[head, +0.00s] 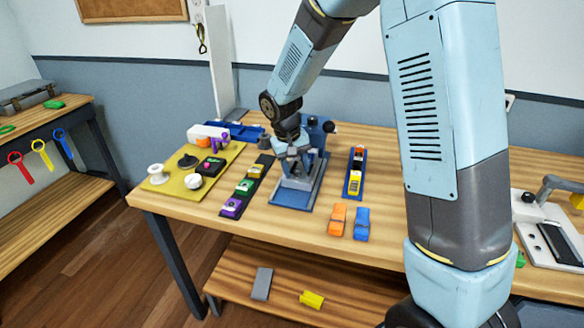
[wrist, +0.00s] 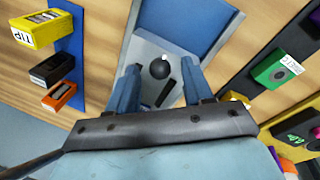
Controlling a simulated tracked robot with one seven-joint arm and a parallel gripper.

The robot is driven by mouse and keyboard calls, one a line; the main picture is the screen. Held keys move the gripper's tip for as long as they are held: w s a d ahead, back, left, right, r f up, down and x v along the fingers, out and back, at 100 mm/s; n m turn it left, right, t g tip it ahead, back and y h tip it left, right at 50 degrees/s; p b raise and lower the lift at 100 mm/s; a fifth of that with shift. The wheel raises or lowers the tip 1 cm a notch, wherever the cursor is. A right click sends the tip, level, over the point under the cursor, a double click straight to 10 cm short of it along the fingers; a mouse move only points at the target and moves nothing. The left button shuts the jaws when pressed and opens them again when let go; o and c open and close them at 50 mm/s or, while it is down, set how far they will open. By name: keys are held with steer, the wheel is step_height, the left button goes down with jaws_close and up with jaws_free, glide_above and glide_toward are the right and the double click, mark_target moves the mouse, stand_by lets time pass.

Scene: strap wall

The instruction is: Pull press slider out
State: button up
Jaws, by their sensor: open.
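The press (head: 285,203) stands on the wooden table, with a blue base, a grey part on it and a blue upright behind. My gripper (head: 297,163) is above the press and hides part of it in the head view. In the wrist view a pale grey slider plate (wrist: 145,52) lies on the blue base (wrist: 195,20). A black ball knob (wrist: 159,68) and a dark slot or bar show on it. My gripper (wrist: 162,85) is open, with one finger on each side of the knob. Whether a finger touches it I cannot tell.
Left of the press are a dark strip with coloured blocks (head: 242,192) and a yellow mat (head: 218,160) with small parts. Right are a blue tray (head: 351,190) with blocks, and orange (head: 337,220) and blue (head: 362,224) pieces. The table front is otherwise clear.

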steer(key=shift+f, duration=0.1)
steer(key=shift+c, duration=0.3)
jaws_close()
stand_by(0.4)
